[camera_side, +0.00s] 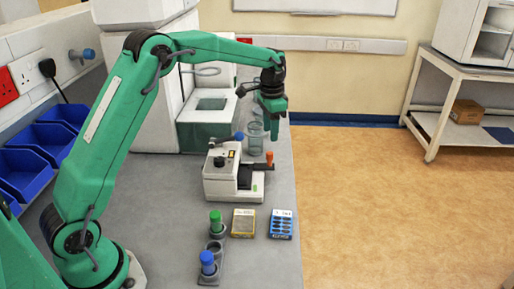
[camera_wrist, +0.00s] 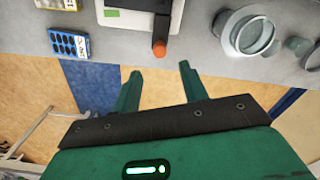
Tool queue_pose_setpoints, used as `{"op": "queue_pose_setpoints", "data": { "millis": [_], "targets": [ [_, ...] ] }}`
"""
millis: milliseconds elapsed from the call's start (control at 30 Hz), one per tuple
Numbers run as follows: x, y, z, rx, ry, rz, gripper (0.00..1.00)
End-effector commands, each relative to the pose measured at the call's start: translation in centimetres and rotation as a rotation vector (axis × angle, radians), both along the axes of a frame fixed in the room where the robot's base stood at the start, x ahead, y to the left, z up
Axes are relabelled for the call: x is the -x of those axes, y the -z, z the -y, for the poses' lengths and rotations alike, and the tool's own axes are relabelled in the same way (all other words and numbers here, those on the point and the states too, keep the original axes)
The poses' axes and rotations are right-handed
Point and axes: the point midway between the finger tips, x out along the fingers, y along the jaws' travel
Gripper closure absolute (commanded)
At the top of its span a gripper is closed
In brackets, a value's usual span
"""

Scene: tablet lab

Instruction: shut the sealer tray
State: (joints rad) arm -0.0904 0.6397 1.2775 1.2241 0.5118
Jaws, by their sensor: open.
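The sealer (camera_side: 222,185) is a white bench machine with a blue-ended lever (camera_side: 239,137) on top. Its dark tray (camera_side: 258,167) sticks out of the right side, with an orange handle (camera_side: 270,158) at the outer end. The wrist view shows the tray (camera_wrist: 162,24), the orange handle (camera_wrist: 159,48) and part of the sealer's white body (camera_wrist: 128,18). My gripper (camera_side: 273,136) is above the handle end. In the wrist view my gripper (camera_wrist: 160,70) is open and empty, its fingertips on either side of the handle's line. I see no contact.
A clear glass vessel (camera_side: 255,140) stands close behind the tray. In front are a green-capped tube (camera_side: 216,220), a blue-capped tube (camera_side: 208,264), a yellowish box (camera_side: 243,222) and a blue well block (camera_side: 281,224). Beyond the bench's right edge is open floor (camera_side: 390,200).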

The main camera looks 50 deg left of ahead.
Motion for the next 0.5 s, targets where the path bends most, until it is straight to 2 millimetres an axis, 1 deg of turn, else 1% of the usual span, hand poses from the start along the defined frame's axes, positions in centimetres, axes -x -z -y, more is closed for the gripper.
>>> {"op": "queue_pose_setpoints", "data": {
  "millis": [100, 200, 500],
  "targets": [
    [0.00, -0.07, 0.00, 0.000, 0.101, 0.000, 0.57],
    [0.01, -0.10, 0.00, 0.000, 0.149, 0.000, 0.57],
    [0.01, 0.07, 0.00, 0.000, 0.170, 0.000, 0.57]
  ]
}}
